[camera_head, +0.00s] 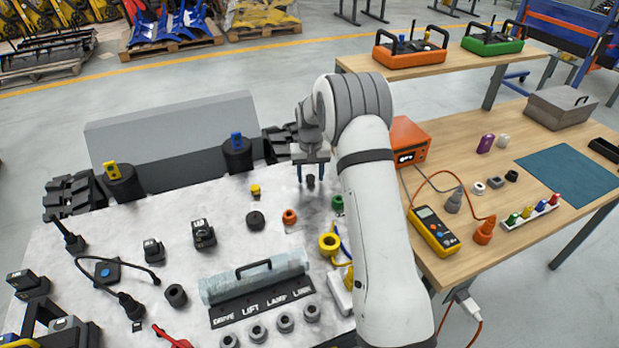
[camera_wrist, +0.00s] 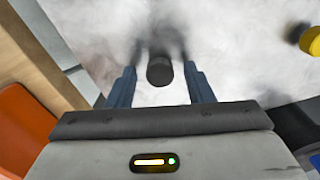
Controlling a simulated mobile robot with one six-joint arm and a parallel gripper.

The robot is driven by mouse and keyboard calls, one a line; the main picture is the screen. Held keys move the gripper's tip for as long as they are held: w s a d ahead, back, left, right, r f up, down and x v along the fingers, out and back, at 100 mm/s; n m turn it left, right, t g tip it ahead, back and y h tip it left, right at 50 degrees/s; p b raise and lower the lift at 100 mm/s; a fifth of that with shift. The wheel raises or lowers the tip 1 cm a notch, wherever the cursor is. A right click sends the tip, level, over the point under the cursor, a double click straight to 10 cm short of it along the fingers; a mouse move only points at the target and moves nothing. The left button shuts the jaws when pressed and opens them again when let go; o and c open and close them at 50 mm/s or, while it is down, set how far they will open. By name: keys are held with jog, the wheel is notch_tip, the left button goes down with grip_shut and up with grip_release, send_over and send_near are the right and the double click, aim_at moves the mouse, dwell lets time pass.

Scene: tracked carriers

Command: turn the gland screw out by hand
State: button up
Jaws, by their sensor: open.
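The likely gland screw is a small dark cylinder (camera_head: 310,182) on the pale worktop, below my gripper in the head view. In the wrist view the dark cylinder (camera_wrist: 160,70) lies between and just beyond my fingertips, with a clear gap on both sides. My gripper (camera_head: 311,172) is open and empty, its two blue fingers pointing down over the worktop. The fingers also show in the wrist view (camera_wrist: 161,84). Whether the fingertips are level with the cylinder's top, I cannot tell.
Near the cylinder stand a green part (camera_head: 337,204), an orange ring part (camera_head: 290,216), a dark round part (camera_head: 256,220) and a small yellow part (camera_head: 255,190). A yellow ring (camera_head: 329,243) lies nearer. An orange meter box (camera_head: 409,143) stands on the wooden table to the right.

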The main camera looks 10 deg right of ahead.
jog(key=m, duration=2.1)
jog(key=shift+b, duration=0.3)
jog(key=c, duration=0.8)
jog(key=n, duration=0.9)
jog(key=shift+n, duration=0.4)
